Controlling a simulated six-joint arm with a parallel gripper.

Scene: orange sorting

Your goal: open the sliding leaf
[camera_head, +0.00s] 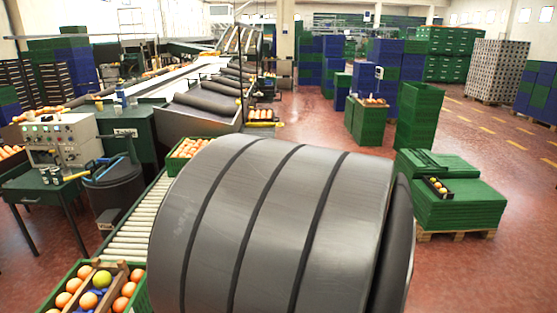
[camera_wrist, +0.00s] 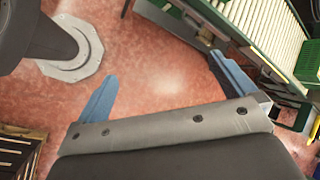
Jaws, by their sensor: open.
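I cannot make out a sliding leaf in either view. In the wrist view my gripper (camera_wrist: 160,74) is open, its two blue fingers wide apart with nothing between them. Below the fingers I see only red floor (camera_wrist: 150,85). The fingers do not show in the head view, where a large dark grey rounded part of my own arm fills the lower middle and hides what lies behind it.
A roller conveyor (camera_head: 133,230) runs at the left and shows in the wrist view (camera_wrist: 262,32). A crate of oranges (camera_head: 50,297) stands at the lower left. A control box (camera_head: 62,141) sits on a green table.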

